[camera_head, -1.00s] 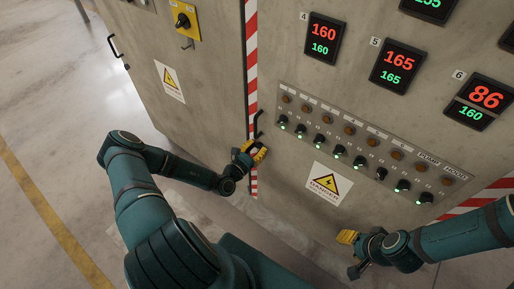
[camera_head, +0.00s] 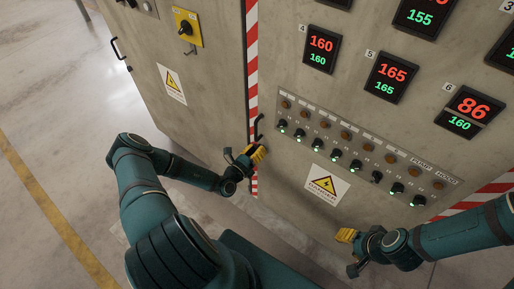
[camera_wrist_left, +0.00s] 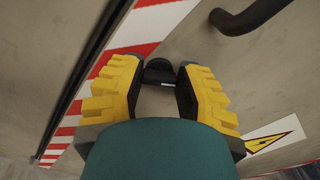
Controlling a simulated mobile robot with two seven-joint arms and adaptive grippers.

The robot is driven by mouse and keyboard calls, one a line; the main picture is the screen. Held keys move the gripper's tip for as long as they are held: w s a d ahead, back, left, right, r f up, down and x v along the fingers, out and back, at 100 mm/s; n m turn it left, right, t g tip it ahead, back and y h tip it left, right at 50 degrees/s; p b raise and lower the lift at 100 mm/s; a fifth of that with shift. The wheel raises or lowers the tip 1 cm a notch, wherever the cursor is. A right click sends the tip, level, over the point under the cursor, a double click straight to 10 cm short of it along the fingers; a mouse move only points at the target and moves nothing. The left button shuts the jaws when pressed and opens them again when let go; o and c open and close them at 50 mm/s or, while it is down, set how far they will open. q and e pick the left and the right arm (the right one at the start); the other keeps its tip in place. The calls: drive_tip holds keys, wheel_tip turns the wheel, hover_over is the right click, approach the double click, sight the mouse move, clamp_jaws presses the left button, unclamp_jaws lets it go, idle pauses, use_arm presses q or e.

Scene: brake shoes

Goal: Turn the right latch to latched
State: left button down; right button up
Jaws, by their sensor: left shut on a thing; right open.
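My left gripper (camera_head: 258,153) is at the cabinet's red-and-white striped edge, just below a dark bar handle (camera_head: 258,127). In the left wrist view its yellow fingers (camera_wrist_left: 161,88) stand on either side of a small black part (camera_wrist_left: 160,71), which looks like the latch. The gripper is shut on it. The part's lower end is hidden by the gripper, and I cannot tell its turned position. The dark handle also shows in the left wrist view (camera_wrist_left: 250,16), apart from the fingers. My right gripper (camera_head: 346,236) is open and empty in front of the cabinet's lower right.
A panel with several knobs and lamps (camera_head: 365,157) is right of my left gripper, above a yellow danger sign (camera_head: 326,184). Lit displays (camera_head: 391,76) are higher up. A yellow switch plate (camera_head: 188,27) is on the left cabinet. Open floor (camera_head: 50,130) lies left.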

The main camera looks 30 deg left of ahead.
use_arm(q)
drive_tip(key=n, duration=1.1)
drive_tip(key=shift+f, duration=0.1)
drive_tip(key=shift+w+n, duration=0.1)
drive_tip(key=shift+n, duration=0.3)
drive_tip(key=c, duration=0.6)
unclamp_jaws()
drive_tip(key=shift+a, duration=0.1)
drive_tip(key=s, duration=0.8)
drive_tip(key=s+a, duration=0.1)
drive_tip(key=s, duration=0.3)
